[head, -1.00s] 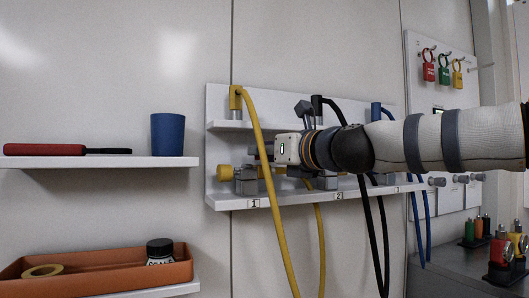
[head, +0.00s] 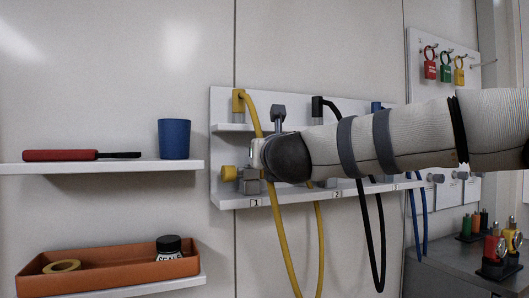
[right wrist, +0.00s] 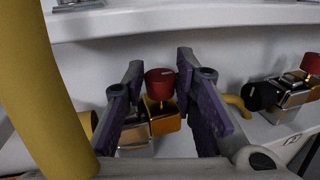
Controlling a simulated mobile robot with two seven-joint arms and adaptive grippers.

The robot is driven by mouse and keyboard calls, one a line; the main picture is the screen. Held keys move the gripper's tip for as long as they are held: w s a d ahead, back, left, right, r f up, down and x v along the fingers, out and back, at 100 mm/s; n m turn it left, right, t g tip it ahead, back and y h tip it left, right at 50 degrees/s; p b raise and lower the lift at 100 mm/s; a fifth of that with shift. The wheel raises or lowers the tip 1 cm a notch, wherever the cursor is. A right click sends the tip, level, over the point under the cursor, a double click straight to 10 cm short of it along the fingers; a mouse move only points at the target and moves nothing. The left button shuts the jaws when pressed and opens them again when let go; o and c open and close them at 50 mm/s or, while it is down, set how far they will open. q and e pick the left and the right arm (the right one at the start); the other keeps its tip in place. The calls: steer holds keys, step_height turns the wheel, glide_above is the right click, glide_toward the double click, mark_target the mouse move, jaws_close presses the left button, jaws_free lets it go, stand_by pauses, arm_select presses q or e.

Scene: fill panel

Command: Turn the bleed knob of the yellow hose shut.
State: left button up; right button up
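The yellow hose (head: 288,245) hangs from the top fitting of station 1 on the wall panel, and passes close at the left in the right wrist view (right wrist: 45,85). A red bleed knob (right wrist: 160,84) sits on a brass block (right wrist: 164,118) beside it. My right gripper (right wrist: 162,76) is open, its two purple-padded fingers on either side of the knob. The right fingertip is close to the knob; I cannot tell whether it touches. In the head view my right wrist hides the knob and fingers. My left gripper is not in view.
Station 2, with a black hose (head: 372,215) and its own red knob (right wrist: 311,64), is just to the right. The panel's lower shelf (head: 290,197) runs below. Left shelves hold a screwdriver (head: 60,155), blue cup (head: 174,139) and orange tray (head: 105,278). Padlocks hang right.

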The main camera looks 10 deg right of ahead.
steer(key=shift+o, duration=0.9)
steer(key=s, duration=1.2)
steer(key=shift+a, duration=0.15)
